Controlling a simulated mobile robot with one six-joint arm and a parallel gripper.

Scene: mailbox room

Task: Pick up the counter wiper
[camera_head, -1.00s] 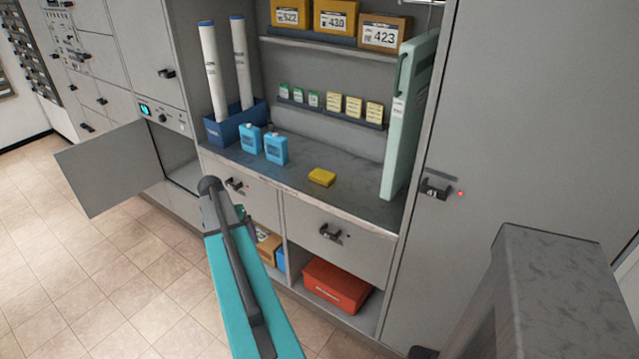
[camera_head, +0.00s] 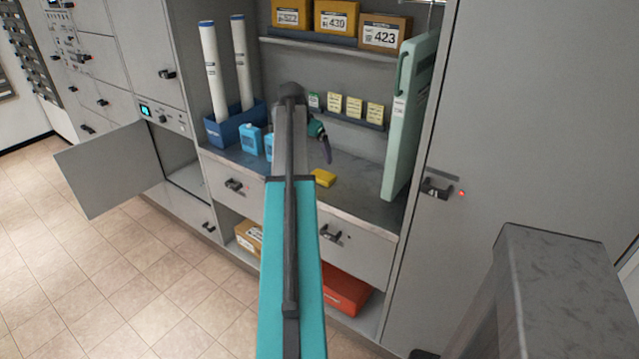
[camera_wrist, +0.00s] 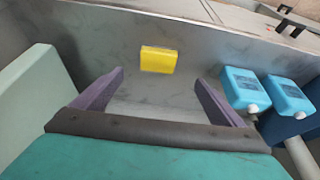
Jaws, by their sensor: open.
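The counter wiper looks to be the small yellow block (camera_head: 324,178) lying flat on the grey counter (camera_head: 352,193). In the wrist view the yellow block (camera_wrist: 158,60) lies ahead of my fingers, roughly midway between them and apart from both. My gripper (camera_wrist: 160,85) is open and empty, its two purple fingers spread. In the head view my gripper (camera_head: 326,150) hangs above the counter, just behind the yellow block; my arm hides part of the counter to its left.
Two blue bottles (camera_wrist: 245,90) stand on the counter beside one finger. A pale green panel (camera_head: 408,115) stands upright at the counter's right end; a pale green surface (camera_wrist: 38,110) is also close in the wrist view. A shelf with yellow cards (camera_head: 354,107) is behind.

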